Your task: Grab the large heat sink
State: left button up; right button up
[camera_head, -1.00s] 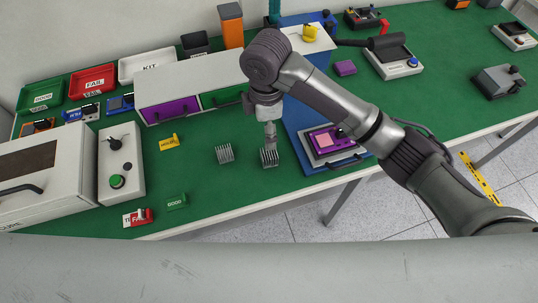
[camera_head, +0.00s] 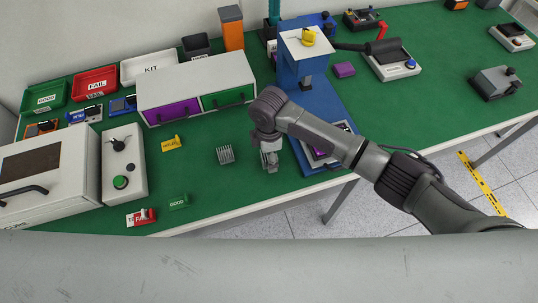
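Two grey finned heat sinks are on the green table. One heat sink (camera_head: 225,155) stands clear in the middle. The other heat sink (camera_head: 271,166) is to its right, under my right gripper (camera_head: 269,153) and mostly hidden by it. The two look close in size, and I cannot tell which is larger. My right gripper points down with its fingers at the right heat sink. The fingers are too small and blended with the grey fins to tell whether they are open or shut. My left gripper is not in view.
Right of the gripper is a blue press stand (camera_head: 318,105) with a purple part at its base. A yellow label (camera_head: 171,143) and a green GOOD label (camera_head: 178,202) lie to the left. Drawers (camera_head: 197,87) stand behind. The table's front edge is close.

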jog(key=shift+f, duration=0.2)
jog(key=c, duration=1.3)
jog(key=shift+r, duration=0.45)
jog(key=r, duration=0.2)
jog(key=r+b, duration=0.1)
jog(key=shift+w+d+r, duration=0.25)
jog(key=shift+w+d, duration=0.05)
jog(key=shift+d, duration=0.1)
jog(key=shift+w+d+r+b, duration=0.4)
jog(key=shift+w+d+r, duration=0.6)
jog(key=shift+d, duration=0.55)
jog(key=shift+w+d+r+b, duration=0.45)
jog(key=shift+w+d+r, duration=0.3)
jog(key=shift+d+r, duration=0.7)
jog(key=shift+w+d+r+b, duration=0.4)
jog(key=shift+w+d+r, duration=0.5)
jog(key=shift+d, duration=0.8)
